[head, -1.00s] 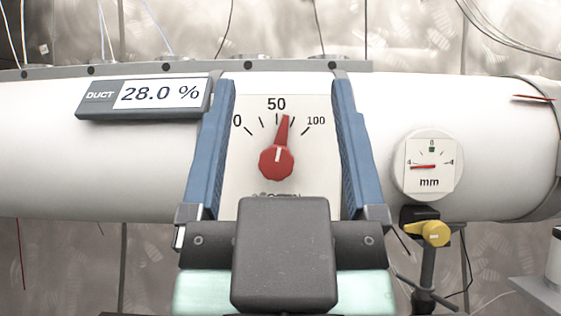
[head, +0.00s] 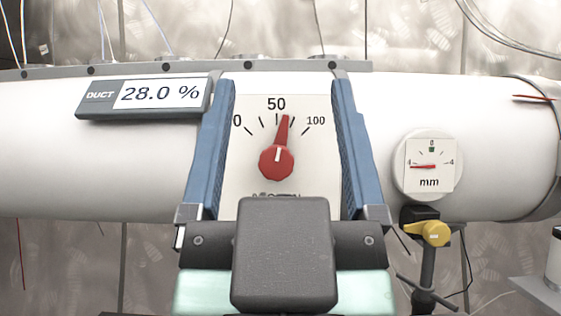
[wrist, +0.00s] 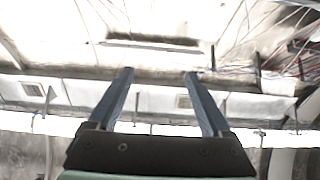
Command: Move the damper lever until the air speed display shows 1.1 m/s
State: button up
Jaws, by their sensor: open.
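A red lever knob (head: 277,160) sits on a white dial plate (head: 312,180) on the duct. The scale runs from 0 through 50 to 100, and the pointer stands a little right of 50. A display (head: 150,97) marked DUCT reads 28.0 %, not an air speed in m/s. My gripper (head: 284,90) is open in the head view. Its blue fingers appear on either side of the dial, with the knob between them in the picture and no visible contact. In the wrist view my gripper (wrist: 160,72) is open and empty; the knob does not show there.
A white horizontal duct (head: 90,165) spans the view under a grey rail (head: 290,65). A round gauge (head: 429,165) marked mm is on its right part. Below it is a stand with a yellow knob (head: 435,233). Thin wires hang above the duct.

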aim_at(276, 163)
jog(key=w+g+p, duration=0.5)
jog(key=w+p, duration=0.1)
jog(key=p, duration=1.5)
jog(key=s+f+g+p, duration=0.4)
jog(key=s+f+p, duration=0.15)
jog(key=p, duration=1.15)
jog(key=shift+n, duration=0.3)
jog(key=w, duration=0.8)
jog(key=w+p, duration=0.1)
jog(key=w, duration=0.4)
jog(key=shift+a+r, duration=0.2)
jog(key=shift+a, duration=0.15)
